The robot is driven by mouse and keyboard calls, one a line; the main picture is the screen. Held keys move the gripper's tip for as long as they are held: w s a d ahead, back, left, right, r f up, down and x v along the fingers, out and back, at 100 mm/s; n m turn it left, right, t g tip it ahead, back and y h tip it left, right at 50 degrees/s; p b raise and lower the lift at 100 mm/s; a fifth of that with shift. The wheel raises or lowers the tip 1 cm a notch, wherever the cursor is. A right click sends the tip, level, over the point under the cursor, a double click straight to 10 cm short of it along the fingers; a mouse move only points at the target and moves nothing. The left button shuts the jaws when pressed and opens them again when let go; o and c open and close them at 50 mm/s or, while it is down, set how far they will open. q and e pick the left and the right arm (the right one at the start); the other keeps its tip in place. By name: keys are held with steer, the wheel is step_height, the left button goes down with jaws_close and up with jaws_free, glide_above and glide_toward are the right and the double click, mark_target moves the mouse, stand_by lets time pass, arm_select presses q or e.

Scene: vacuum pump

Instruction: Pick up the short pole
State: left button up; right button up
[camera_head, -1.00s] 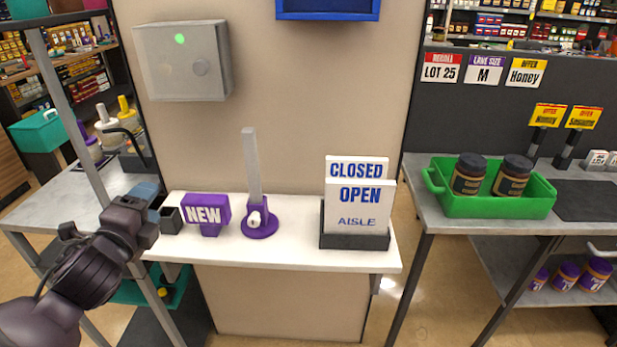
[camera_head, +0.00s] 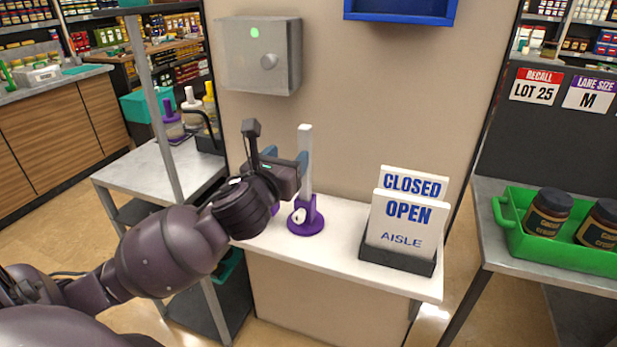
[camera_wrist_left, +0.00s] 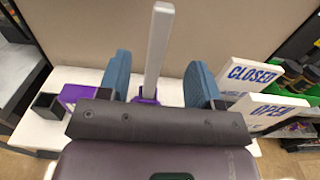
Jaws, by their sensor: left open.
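The short pole (camera_head: 306,145) is a light grey square bar standing upright in a purple round base (camera_head: 306,222) on the white shelf. It also shows in the left wrist view (camera_wrist_left: 159,40), in line with the gap between the blue fingers. My left gripper (camera_head: 286,157) is open and empty, at the pole's left side in the head view. In the left wrist view the gripper (camera_wrist_left: 160,76) has one finger to each side of the pole; whether the pole is within their reach is unclear. My right gripper is not in view.
The white shelf (camera_head: 345,262) holds a sign stand with CLOSED and OPEN cards (camera_head: 402,228) right of the pole. A purple block (camera_wrist_left: 75,93) and a dark open box (camera_wrist_left: 46,104) stand left. A wall (camera_head: 345,100) with a grey box (camera_head: 258,60) is behind.

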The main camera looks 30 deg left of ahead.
mark_target(302, 142)
arm_select(q)
steer(key=x, duration=0.9)
steer(key=shift+w+f, duration=0.15)
steer(key=shift+w, duration=0.25)
steer(key=shift+c, duration=0.3)
jaws_close()
